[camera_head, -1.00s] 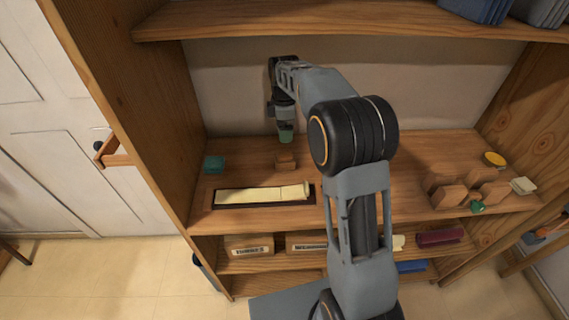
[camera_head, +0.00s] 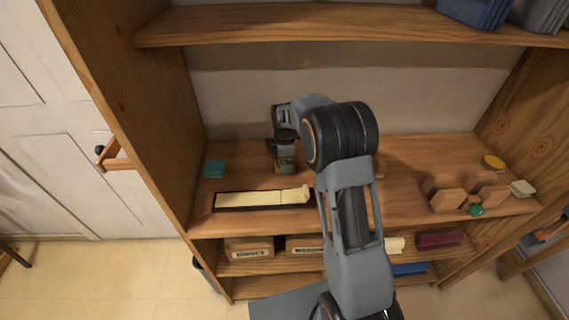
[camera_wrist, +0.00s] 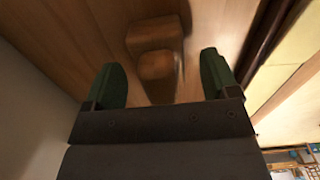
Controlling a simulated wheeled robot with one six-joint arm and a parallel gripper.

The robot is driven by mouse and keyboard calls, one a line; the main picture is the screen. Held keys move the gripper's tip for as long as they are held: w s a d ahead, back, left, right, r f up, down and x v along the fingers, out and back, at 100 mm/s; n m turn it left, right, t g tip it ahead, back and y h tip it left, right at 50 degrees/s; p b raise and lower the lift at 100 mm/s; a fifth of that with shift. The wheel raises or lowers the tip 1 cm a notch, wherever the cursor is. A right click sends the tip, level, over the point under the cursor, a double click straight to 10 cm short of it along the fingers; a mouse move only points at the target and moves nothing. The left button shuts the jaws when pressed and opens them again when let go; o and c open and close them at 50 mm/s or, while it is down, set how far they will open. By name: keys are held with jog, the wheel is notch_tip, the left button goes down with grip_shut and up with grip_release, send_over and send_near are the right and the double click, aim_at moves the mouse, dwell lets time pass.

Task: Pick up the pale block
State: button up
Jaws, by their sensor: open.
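Pale cream blocks (camera_head: 245,198) lie in a row in a dark-edged tray on the shelf, the right-end one (camera_head: 296,194) sitting a little askew. Another pale block (camera_head: 522,188) lies at the shelf's right end. I cannot tell which is the task's block. My gripper (camera_head: 286,166) points down behind the tray, over a brown wooden block that it mostly hides. In the wrist view my gripper (camera_wrist: 165,80) has its green-padded fingers apart, with the brown block (camera_wrist: 155,40) beyond and between them. Nothing is held. A pale strip (camera_wrist: 290,85) shows at that view's right.
A teal block (camera_head: 214,168) lies left of my gripper. Several brown blocks (camera_head: 447,199), a yellow disc (camera_head: 493,162) and a green piece (camera_head: 476,210) stand at the right. The upper shelf (camera_head: 330,24) and left side panel (camera_head: 120,100) bound the space.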

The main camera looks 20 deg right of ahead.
jog(key=shift+f, duration=0.4)
jog(key=shift+c, duration=0.5)
jog(key=c, duration=1.1)
